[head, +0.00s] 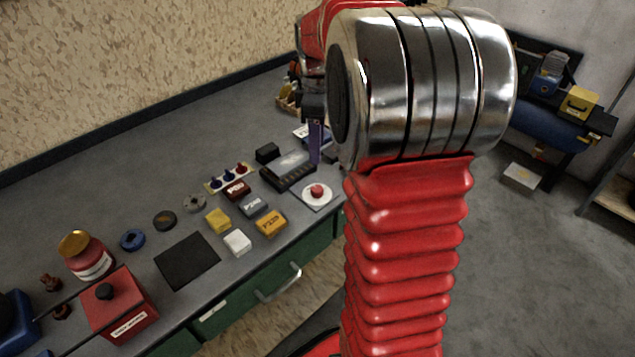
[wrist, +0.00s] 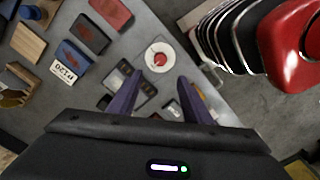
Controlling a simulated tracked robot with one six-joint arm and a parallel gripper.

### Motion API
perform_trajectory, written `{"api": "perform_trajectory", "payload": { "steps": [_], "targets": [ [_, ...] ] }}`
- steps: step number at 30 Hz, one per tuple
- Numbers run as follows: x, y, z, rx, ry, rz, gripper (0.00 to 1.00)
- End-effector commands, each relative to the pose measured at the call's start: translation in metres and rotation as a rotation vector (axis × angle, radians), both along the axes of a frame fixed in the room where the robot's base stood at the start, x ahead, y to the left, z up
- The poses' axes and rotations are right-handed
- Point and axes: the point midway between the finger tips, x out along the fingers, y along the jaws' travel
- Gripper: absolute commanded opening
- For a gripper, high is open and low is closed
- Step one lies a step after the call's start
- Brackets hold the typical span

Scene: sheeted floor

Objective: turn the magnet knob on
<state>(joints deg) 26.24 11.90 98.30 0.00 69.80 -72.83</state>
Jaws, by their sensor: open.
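In the head view my arm hides most of the gripper; one purple finger shows beyond the red knob.
The grey bench (head: 120,205) carries several small labelled boxes, a dark square mat (head: 187,261), a red jar (head: 86,256) and a dark tray-like device (head: 288,172). Green drawers (head: 270,280) are below the front edge.

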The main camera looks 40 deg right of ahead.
Motion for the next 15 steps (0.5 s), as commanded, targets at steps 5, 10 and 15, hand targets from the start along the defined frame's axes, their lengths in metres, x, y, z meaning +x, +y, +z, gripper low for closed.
{"api": "perform_trajectory", "payload": {
  "steps": [5, 10, 15],
  "targets": [
    [0.0, 0.0, -0.009, 0.001, 0.002, 0.0, 0.45],
    [0.0, 0.001, -0.029, 0.001, 0.003, 0.0, 0.45],
    [0.0, 0.001, -0.055, 0.001, 0.003, 0.0, 0.45]
  ]
}}
